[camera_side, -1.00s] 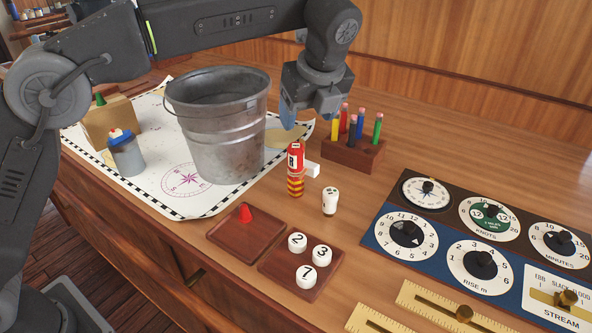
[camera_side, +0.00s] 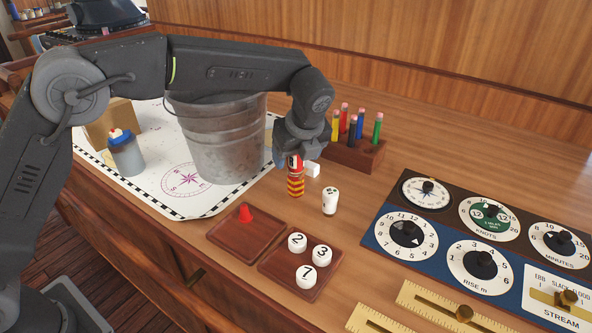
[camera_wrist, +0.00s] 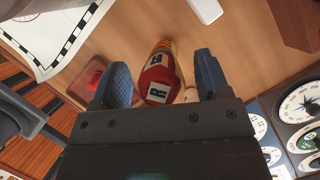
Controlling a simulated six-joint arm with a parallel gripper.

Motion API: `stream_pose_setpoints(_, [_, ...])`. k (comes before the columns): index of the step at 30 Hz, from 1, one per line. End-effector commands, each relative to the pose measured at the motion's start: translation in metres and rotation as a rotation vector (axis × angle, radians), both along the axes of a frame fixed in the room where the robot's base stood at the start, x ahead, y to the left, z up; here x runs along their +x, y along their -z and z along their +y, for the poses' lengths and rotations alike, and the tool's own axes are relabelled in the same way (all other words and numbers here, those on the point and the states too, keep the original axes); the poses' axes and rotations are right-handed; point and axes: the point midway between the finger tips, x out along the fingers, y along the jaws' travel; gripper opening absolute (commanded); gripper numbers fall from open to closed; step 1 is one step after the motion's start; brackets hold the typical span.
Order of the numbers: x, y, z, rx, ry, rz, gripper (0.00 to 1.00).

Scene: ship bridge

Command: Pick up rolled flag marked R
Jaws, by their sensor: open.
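The rolled flag marked R (camera_side: 296,184) stands upright on the wooden table. It is red on top with a white R label, and red and yellow below. My gripper (camera_side: 295,153) is right over it and hides part of its top in the side view. In the wrist view the flag (camera_wrist: 160,80) lies between the two blue fingertips of my gripper (camera_wrist: 162,78). The fingers are open, with a gap to the flag on both sides.
A white marker (camera_side: 329,201) and a white block (camera_side: 312,169) stand close to the flag. A metal bucket (camera_side: 222,150) is at its left and a pencil holder (camera_side: 352,157) behind. Wooden trays (camera_side: 266,224) with a red cone and numbered discs lie in front.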

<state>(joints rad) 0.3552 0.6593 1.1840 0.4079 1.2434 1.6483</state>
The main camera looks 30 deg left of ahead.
Motion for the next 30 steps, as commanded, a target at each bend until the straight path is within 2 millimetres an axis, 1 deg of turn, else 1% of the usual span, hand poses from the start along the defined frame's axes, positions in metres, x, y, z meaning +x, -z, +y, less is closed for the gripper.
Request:
stream_pose_setpoints(1, [0.0006,0.0047,0.0018,0.001,-0.001,0.002,0.69])
stream_pose_setpoints(3, [0.0015,0.0078,0.0028,0.001,0.000,-0.001,0.69])
stream_pose_setpoints(10, [0.0018,0.0085,0.0031,0.001,-0.001,-0.002,0.69])
stream_pose_setpoints(27, [0.0018,0.0082,0.0030,0.000,-0.001,-0.002,0.15])
stream_pose_setpoints(30, [0.0017,0.0079,0.0030,0.001,-0.001,-0.002,0.14])
